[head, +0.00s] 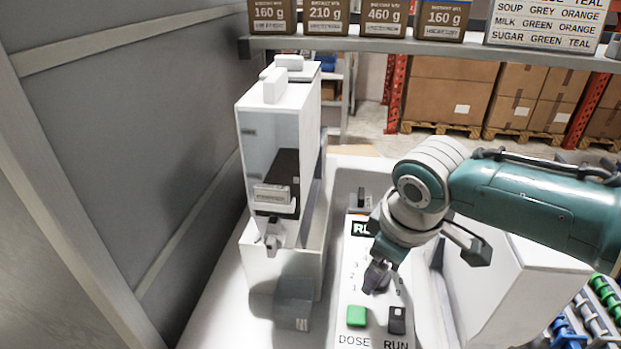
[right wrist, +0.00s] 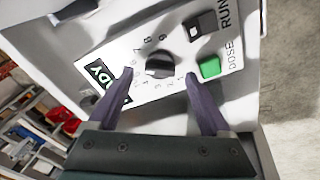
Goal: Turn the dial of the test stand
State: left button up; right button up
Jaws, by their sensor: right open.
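The test stand's white panel (head: 344,318) carries numbers, a READY sign, a green DOSE button (head: 357,316) and a dark RUN switch (head: 397,320). The dark round dial (right wrist: 159,64) shows in the right wrist view, ringed by numbers; in the head view my right gripper mostly hides it. My right gripper (head: 376,277) points down at the panel by the dial. In the right wrist view its two purple fingers (right wrist: 159,75) are open, with the dial between and just beyond their tips. I cannot tell whether they touch it. My left gripper is not in view.
A tall white dispenser (head: 270,130) stands left of the panel, with a grey box (head: 294,303) below its spout. A shelf (head: 420,45) with brown canisters and a label card (head: 548,22) runs across the top. A white box-like block (head: 520,280) stands right of the panel.

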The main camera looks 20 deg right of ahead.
jog(key=p+v, duration=0.1)
jog(key=v, duration=0.7)
jog(key=shift+p, duration=0.4)
jog(key=s+a+y, duration=0.2)
jog(key=s+a, duration=0.5)
jog(key=s, duration=0.2)
jog(key=s+d+r+m, duration=0.2)
jog(key=s+r+m, duration=0.25)
jog(key=s, duration=0.55)
notch_tip(320, 180, up, 28)
jog(key=p, duration=2.8)
jog(key=shift+a+r+n+h, duration=0.15)
jog(key=shift+n+h, duration=0.2)
jog(key=shift+h, duration=0.05)
